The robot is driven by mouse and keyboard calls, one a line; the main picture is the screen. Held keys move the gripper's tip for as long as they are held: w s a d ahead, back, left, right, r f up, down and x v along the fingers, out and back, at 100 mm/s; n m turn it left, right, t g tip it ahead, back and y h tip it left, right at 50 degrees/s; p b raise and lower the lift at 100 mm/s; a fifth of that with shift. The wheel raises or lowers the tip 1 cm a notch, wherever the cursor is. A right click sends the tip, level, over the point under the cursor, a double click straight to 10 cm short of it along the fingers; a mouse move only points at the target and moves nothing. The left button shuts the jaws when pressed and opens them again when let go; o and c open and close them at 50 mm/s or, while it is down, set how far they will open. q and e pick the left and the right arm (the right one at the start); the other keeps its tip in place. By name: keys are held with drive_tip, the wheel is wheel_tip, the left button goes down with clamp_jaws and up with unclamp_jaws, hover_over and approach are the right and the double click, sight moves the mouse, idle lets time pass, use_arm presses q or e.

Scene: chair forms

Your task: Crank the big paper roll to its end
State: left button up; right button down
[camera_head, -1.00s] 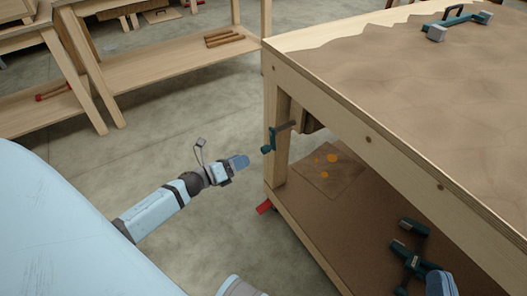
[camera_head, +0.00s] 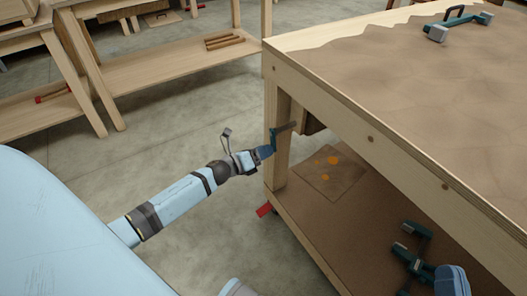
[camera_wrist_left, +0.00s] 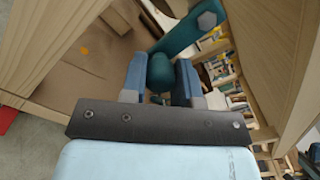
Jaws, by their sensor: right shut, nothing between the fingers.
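The teal crank (camera_head: 273,138) sticks out from the near corner leg of the wooden workbench. In the left wrist view its arm slants up to the right and its round green knob (camera_wrist_left: 160,72) faces me. My left gripper (camera_head: 266,151) is at the crank; in the wrist view its two blue fingers (camera_wrist_left: 160,82) stand apart, one on each side of the knob. Firm contact is not visible. Brown paper (camera_head: 415,75) with a jagged edge covers the bench top. The roll itself is mostly hidden under the bench. My right gripper (camera_head: 452,281) is low at the right, cut by the frame.
A teal clamp-like tool (camera_head: 412,258) lies on the lower shelf near my right gripper. A teal bar with grey ends (camera_head: 458,22) rests on the paper. An orange-spotted sheet (camera_head: 330,172) lies on the shelf.

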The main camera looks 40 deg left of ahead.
use_arm(q)
drive_tip(key=c, duration=0.3)
use_arm(e)
drive_tip(key=shift+d, duration=0.1)
use_arm(q)
drive_tip(key=shift+d+r, duration=0.1)
use_arm(e)
drive_tip(key=shift+r, duration=0.2)
